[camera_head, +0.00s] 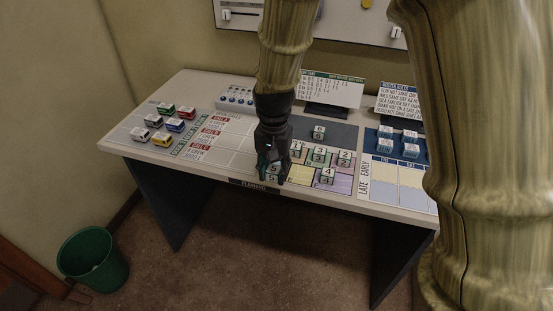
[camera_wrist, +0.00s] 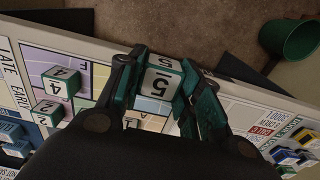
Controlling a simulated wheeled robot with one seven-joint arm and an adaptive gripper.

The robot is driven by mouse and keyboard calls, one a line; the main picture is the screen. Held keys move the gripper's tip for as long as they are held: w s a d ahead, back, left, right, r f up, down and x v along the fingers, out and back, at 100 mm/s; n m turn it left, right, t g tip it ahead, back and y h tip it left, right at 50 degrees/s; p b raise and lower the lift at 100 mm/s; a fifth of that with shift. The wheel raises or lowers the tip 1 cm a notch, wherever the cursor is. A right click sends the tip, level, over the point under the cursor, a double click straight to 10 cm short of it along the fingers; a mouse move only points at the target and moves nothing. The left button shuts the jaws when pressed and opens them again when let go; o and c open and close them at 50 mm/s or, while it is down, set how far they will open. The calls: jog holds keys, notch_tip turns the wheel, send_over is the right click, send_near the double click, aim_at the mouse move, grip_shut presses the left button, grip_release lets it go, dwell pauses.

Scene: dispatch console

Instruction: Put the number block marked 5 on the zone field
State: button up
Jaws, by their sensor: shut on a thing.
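The white number block marked 5 (camera_head: 272,172) is between the fingers of my gripper (camera_head: 273,176), near the desk's front edge. In the wrist view the block (camera_wrist: 160,83) shows its 5 clearly, and my gripper (camera_wrist: 160,95) is shut on it from both sides. The coloured zone field (camera_head: 342,184) lies on the desk, just right of my gripper; it also shows in the wrist view (camera_wrist: 90,57). Blocks marked 1 (camera_head: 296,150), 3 (camera_head: 319,155), 2 (camera_head: 344,159) and 4 (camera_head: 327,176) stand on it. I cannot tell whether block 5 touches the surface.
A block marked 6 (camera_head: 319,133) stands on a dark pad (camera_head: 342,135) behind the field. Several toy vehicles (camera_head: 164,139) stand at the left. Sign cards (camera_head: 331,90) stand at the back. A late/early board (camera_head: 383,192) lies to the right. A green bin (camera_head: 93,262) stands on the floor.

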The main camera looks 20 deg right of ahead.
jog(key=w+d, duration=0.1)
jog(key=w, duration=0.1)
jog(key=w+d, duration=0.1)
jog(key=w, duration=0.1)
jog(key=w+d+p, duration=0.1)
jog(key=w, duration=0.2)
jog(key=shift+f, duration=0.35)
jog(key=shift+f+p, duration=0.55)
jog(key=shift+f, duration=1.2)
jog(key=shift+f, duration=0.15)
jog(key=o, duration=0.9)
notch_tip(320, 180, up, 12)
jog(key=b, duration=0.2)
